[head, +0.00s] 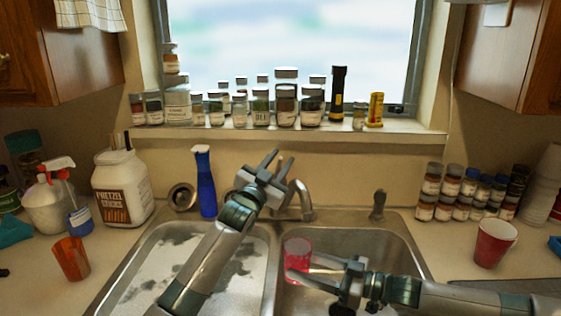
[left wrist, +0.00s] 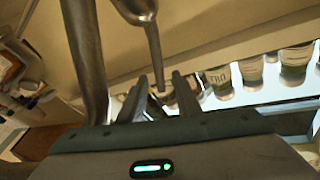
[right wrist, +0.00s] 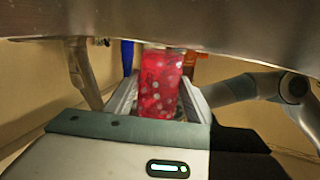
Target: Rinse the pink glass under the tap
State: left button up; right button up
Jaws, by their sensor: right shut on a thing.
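The pink glass (head: 298,254) is over the right sink basin (head: 385,250), in front of the tap (head: 303,203). My right gripper (head: 313,268) is shut on it from the right. In the right wrist view the pale-dotted glass (right wrist: 160,82) sits between the fingers, its end at the top of the picture cut off by a metal surface. My left gripper (head: 276,158) is raised at the tap's base, fingers apart. In the left wrist view, a metal tap part (left wrist: 154,50) stands just beyond the open fingers (left wrist: 158,97). I see no running water.
Left of the sink stand an orange cup (head: 70,258), a pretzel jar (head: 122,188) and a spray bottle (head: 50,195). A blue bottle (head: 205,185) is behind the left basin (head: 150,245). A red cup (head: 494,243) and several small jars (head: 465,195) stand right. Jars line the sill.

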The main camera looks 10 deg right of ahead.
aim_at(299, 257)
pick_arm(q)
jog(key=v, duration=0.7)
jog(key=shift+a, duration=0.1)
dwell(0.9)
